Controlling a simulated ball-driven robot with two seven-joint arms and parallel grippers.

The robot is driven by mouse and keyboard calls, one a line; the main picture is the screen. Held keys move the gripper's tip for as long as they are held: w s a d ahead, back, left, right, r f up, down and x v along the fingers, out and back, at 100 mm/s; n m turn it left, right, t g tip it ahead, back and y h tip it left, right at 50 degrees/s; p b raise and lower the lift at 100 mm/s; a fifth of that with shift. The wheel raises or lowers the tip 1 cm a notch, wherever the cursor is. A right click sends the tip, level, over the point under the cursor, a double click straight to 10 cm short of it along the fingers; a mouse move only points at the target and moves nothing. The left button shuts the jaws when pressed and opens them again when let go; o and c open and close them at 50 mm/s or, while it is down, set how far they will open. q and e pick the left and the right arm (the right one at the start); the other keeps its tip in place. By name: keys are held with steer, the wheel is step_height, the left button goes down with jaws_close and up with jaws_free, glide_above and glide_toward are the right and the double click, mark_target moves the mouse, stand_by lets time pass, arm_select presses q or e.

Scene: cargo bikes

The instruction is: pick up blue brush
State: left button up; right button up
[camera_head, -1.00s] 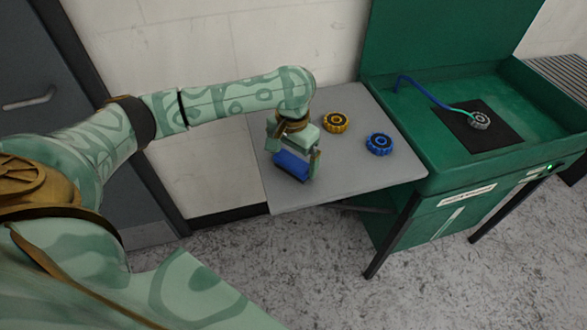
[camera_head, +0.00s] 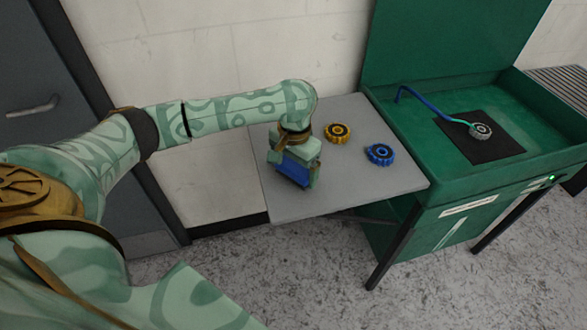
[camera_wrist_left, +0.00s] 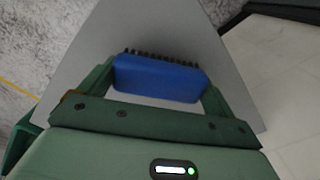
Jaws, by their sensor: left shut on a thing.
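The blue brush (camera_head: 294,169) is at the left part of the grey side table, between the fingers of my left gripper (camera_head: 293,172). In the left wrist view the brush (camera_wrist_left: 160,78) shows as a blue block with dark bristles along its far edge. The two fingers of my left gripper (camera_wrist_left: 160,85) are shut on its two ends. Part of the brush is hidden behind the gripper in the head view. I cannot tell whether the brush touches the table. My right gripper is out of view.
A yellow cog (camera_head: 338,133) and a blue cog (camera_head: 379,154) lie on the grey table (camera_head: 330,195), to the right of the brush. A green wash basin (camera_head: 420,170) holds a black mat (camera_head: 500,148) and a blue hose (camera_head: 425,98). The table's front is clear.

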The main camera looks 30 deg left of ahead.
arm_select(q)
steer(key=s+d+r+p, duration=0.3)
steer(key=d+r+p, duration=0.5)
steer(key=d+r, duration=0.3)
steer(key=d, duration=0.2)
steer(key=shift+d+r, duration=0.2)
steer(key=shift+d, duration=0.15)
